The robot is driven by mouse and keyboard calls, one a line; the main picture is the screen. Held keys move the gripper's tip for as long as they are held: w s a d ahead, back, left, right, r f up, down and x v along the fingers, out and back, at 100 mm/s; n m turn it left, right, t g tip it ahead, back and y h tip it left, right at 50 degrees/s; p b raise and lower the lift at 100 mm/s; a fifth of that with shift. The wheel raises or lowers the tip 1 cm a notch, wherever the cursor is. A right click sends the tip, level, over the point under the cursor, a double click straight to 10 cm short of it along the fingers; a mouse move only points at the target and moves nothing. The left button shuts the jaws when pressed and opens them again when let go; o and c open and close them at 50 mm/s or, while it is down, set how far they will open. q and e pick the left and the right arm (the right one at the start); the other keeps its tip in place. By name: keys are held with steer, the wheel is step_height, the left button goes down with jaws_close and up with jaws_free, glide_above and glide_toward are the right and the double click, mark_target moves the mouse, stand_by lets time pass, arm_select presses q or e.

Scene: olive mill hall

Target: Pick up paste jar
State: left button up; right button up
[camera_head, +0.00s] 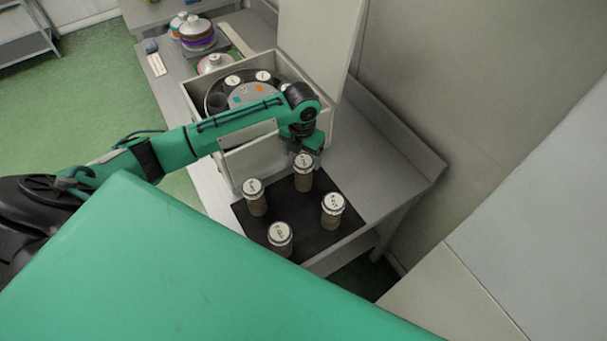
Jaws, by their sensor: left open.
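Several paste jars with white labelled lids and brownish bodies stand upright on a black mat (317,226). The back jar (304,181) is nearest my gripper. The others are a left jar (256,203), a right jar (332,216) and a front jar (280,243). My left gripper (304,152) points down right above or just behind the back jar's lid. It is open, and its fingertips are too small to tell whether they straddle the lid. My right gripper is not in view.
A pale box (252,161) with a raised lid (322,40) stands behind the mat, holding a round rotor (243,97) with white-capped jars. Stacked discs (197,35) stand farther back on the grey bench (377,147). A wall rises at the right.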

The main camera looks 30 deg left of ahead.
mark_target(302, 161)
arm_select(q)
step_height(302, 161, down, 2)
steer(key=shift+f, duration=0.25)
steer(key=shift+w+f, duration=0.1)
steer(key=shift+f, duration=0.2)
steer(key=shift+f+p, duration=0.2)
steer(key=shift+p, duration=0.25)
steer(key=f, duration=0.1)
steer(key=f+p, duration=0.2)
steer(key=f, duration=0.1)
steer(key=shift+d, duration=0.25)
steer(key=shift+f, duration=0.45)
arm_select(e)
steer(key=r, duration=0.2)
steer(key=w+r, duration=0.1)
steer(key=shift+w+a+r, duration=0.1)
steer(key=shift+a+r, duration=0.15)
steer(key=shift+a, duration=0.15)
arm_select(q)
steer(key=shift+c, duration=0.3)
steer(key=c, duration=1.1)
steer(key=shift+c, duration=0.2)
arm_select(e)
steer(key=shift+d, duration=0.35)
